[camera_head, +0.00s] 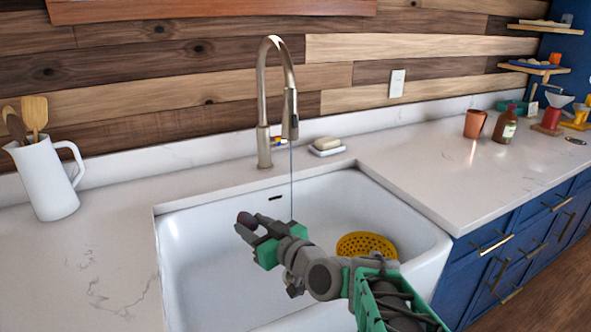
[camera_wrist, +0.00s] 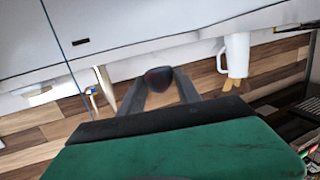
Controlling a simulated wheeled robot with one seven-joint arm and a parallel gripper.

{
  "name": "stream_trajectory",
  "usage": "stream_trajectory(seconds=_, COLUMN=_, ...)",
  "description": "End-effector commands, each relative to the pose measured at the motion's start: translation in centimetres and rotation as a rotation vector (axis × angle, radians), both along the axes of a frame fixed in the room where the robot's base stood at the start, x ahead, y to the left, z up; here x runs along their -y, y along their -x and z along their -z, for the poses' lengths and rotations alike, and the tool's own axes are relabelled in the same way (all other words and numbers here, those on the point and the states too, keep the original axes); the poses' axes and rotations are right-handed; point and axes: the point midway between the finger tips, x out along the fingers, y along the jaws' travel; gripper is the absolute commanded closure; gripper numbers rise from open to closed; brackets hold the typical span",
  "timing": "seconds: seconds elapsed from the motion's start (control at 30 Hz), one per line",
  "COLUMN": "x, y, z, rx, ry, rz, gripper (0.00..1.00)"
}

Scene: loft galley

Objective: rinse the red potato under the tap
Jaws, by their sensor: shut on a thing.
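The red potato (camera_head: 246,219) is small and dark. It also shows in the wrist view (camera_wrist: 158,77), held between the two fingertips. My gripper (camera_head: 249,224) is shut on it, in the air over the left half of the white sink (camera_head: 200,285). The tap (camera_head: 262,100) stands behind the sink. A thin stream of water (camera_head: 291,180) falls from its spout. In the head view the stream lies right of the potato; in the wrist view it runs well to the left, apart from the potato. My wrist hides the stream's lower end.
A yellow perforated disc (camera_head: 367,243) lies in the sink's right part. Soap on a dish (camera_head: 327,147) sits behind the sink. A white jug with wooden spoons (camera_head: 46,178) stands on the left counter. A copper cup (camera_head: 475,123) and bottle (camera_head: 505,126) stand at the right.

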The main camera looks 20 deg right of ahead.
Motion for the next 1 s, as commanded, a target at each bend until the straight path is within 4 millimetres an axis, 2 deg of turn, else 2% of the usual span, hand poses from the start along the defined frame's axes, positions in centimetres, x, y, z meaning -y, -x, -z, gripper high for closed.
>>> stream_trajectory(seconds=0.37, x=-1.1, y=0.4, z=-0.1, rx=0.001, ry=0.001, rz=0.0, gripper=1.0)
stream_trajectory(seconds=1.0, x=0.0, y=0.0, z=0.0, rx=0.0, ry=0.0, rz=0.0, gripper=1.0)
